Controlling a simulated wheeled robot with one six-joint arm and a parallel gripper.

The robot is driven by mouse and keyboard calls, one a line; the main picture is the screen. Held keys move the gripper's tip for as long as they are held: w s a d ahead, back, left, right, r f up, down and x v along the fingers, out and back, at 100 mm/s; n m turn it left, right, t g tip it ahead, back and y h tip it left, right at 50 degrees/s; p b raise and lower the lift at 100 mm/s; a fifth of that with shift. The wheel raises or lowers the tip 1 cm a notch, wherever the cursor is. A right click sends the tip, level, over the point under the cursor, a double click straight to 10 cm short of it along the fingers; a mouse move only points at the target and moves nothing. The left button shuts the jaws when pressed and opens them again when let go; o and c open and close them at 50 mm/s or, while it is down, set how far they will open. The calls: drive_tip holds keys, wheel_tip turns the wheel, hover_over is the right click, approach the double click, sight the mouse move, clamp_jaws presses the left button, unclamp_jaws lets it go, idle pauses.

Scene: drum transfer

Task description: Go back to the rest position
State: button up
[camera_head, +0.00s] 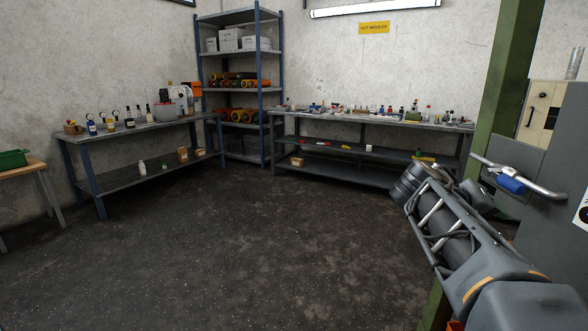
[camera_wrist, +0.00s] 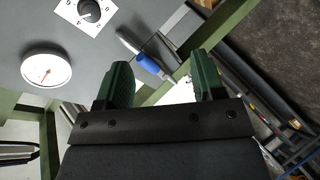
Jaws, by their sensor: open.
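My gripper (camera_wrist: 163,82) shows in the wrist view with its two green fingers apart and nothing between them. Just beyond the fingertips is a metal handle with a blue grip (camera_wrist: 146,60), on a grey panel; I cannot tell the exact gap. In the head view my arm reaches in from the lower right, and my gripper is hidden behind it. The same handle shows there with its blue grip (camera_head: 511,185), in front of the grey machine at the right edge.
A green post (camera_head: 508,80) stands beside the machine. Workbenches (camera_head: 150,130) (camera_head: 370,120) with bottles line the walls, with a blue-framed shelf (camera_head: 240,57) in the corner. A round gauge (camera_wrist: 46,68) and a dial (camera_wrist: 89,11) sit on the panel. The middle floor is clear.

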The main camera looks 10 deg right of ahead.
drive_tip(key=s+a+r+n+t+y+p, duration=0.1)
drive_tip(key=s+a+n+y+p, duration=0.1)
drive_tip(key=a+y+p, duration=0.4)
drive_tip(key=s+a+r+n+t+y+p, duration=0.1)
drive_tip(key=a+y+p, duration=0.5)
drive_tip(key=a+p, duration=1)
drive_tip(key=shift+s+a+n+t+y, duration=0.35)
drive_tip(key=shift+s+a+n, duration=0.45)
drive_tip(key=shift+s+a, duration=0.5)
drive_tip(key=shift+s+d, duration=0.1)
drive_tip(key=shift+d, duration=0.05)
